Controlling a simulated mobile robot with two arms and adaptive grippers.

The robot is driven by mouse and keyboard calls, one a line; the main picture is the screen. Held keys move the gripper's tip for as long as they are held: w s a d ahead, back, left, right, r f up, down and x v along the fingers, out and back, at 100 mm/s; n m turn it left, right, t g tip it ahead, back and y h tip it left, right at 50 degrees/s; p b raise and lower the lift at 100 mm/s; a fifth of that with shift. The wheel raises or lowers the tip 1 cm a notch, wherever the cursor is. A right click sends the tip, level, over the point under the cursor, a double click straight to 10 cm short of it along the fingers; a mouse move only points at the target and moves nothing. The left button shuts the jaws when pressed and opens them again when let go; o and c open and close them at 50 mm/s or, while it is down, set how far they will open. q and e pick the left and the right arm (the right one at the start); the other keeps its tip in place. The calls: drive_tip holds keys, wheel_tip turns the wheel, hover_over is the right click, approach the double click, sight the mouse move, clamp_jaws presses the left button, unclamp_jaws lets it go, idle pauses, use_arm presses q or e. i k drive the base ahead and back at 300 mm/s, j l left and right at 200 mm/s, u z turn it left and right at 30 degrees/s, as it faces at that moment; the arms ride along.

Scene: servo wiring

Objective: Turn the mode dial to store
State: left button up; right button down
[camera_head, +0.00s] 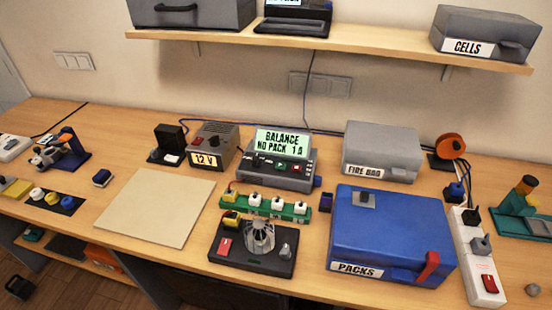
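The charger (275,178) stands at the middle of the bench, below the shelf. Its lit green display (283,142) reads "BALANCE NO PACK 1 A". The sloped face below the display carries small dark knobs and coloured buttons; which knob is the mode dial, and where its pointer sits, is too small to tell. Neither of my grippers shows in this view.
A 12 V supply (212,147) stands left of the charger and a grey fire bag box (382,155) right. In front are a green strip (290,214), a black base with a silver device (260,238), and a blue packs box (388,230). A beige mat (155,207) is clear.

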sight(256, 162)
drive_tip(key=k+l+u, duration=0.1)
drive_tip(key=u, duration=0.3)
drive_tip(key=k+l+u, duration=0.1)
drive_tip(key=u, duration=0.35)
drive_tip(key=k+l+u, duration=0.1)
drive_tip(key=u, duration=0.3)
drive_tip(key=k+l, duration=0.05)
